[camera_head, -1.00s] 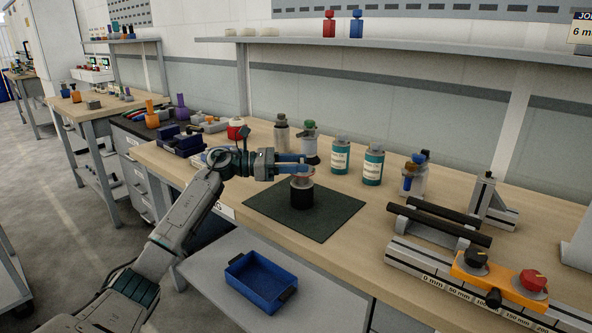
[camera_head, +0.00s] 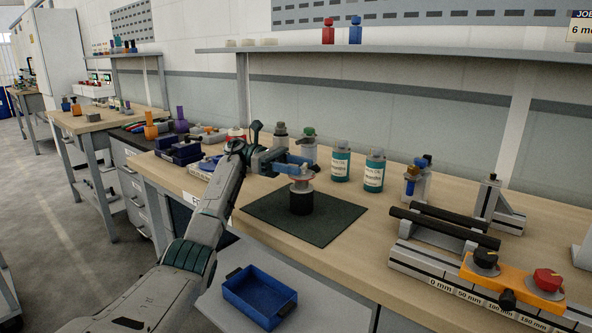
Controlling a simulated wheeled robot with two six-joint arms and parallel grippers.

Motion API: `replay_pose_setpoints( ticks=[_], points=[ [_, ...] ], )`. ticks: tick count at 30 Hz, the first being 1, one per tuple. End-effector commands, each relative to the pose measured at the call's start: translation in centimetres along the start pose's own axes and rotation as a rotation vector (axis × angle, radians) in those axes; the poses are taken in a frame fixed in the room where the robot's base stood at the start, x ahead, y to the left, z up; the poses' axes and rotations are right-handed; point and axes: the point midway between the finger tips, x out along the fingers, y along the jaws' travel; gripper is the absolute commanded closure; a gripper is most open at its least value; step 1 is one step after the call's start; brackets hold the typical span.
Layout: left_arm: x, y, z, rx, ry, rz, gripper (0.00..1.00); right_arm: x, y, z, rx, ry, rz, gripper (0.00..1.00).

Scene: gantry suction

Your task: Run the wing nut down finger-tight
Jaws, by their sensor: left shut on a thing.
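A cylindrical fixture with a black base (camera_head: 301,201) and a pale, reddish-rimmed top stands upright on a dark mat (camera_head: 262,222). The wing nut is too small to make out at its top and is partly hidden by my fingers. My left gripper (camera_head: 303,168) reaches in from the left at the top of the fixture, its blue fingers shut on a small part there. My right gripper is not in view.
Two teal-labelled bottles (camera_head: 341,162) and other bottles stand behind the mat. A rail with black bars (camera_head: 440,224) and an orange block (camera_head: 512,277) lie to the right. A blue tray (camera_head: 259,296) sits on a lower shelf in front. The mat's front is clear.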

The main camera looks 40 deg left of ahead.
Motion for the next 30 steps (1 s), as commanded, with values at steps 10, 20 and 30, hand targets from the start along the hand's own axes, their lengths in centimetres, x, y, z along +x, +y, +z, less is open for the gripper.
replay_pose_setpoints(
  ticks=[10, 20, 30],
  points=[
    [0.06, -0.02, -0.12, -0.002, 0.001, -0.02, 0.76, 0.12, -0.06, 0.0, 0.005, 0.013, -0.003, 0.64],
    [0.06, -0.02, -0.09, -0.002, 0.0, -0.019, 0.31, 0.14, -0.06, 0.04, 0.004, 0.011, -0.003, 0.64],
    [0.01, -0.16, -0.11, 0.0, 0.0, -0.018, 0.31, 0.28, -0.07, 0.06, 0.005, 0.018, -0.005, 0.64]
  ],
)
